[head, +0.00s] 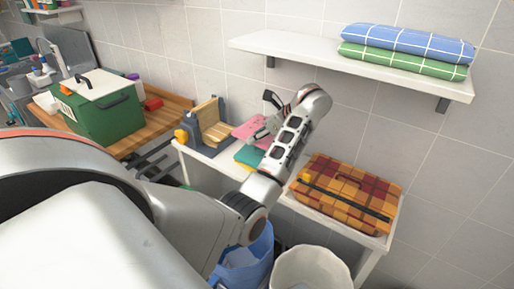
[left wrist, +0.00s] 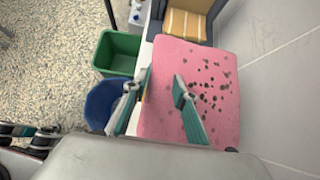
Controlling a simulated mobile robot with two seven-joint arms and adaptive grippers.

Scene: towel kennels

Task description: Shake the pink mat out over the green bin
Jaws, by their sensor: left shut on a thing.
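The pink mat (left wrist: 205,75) carries many dark specks. It also shows in the head view (head: 246,130), above the white table by the wall. My left gripper (left wrist: 157,84) is shut on the mat's near-left edge, one teal finger over the mat and one beside it. In the head view the gripper (head: 268,124) is partly hidden by its own arm. The green bin (left wrist: 119,53) stands on the floor left of the mat in the left wrist view; the mat is not over it there. A dark part with teal bits at that view's lower left may be my right gripper; its jaws are unclear.
A blue bin (left wrist: 102,103) stands beside the green one, and a white bin (head: 312,268) stands at the front. A plaid case (head: 348,190) sits on the white table. A shelf (head: 300,48) with folded towels overhangs on the wall. A green carrier (head: 105,112) stands on the wooden counter.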

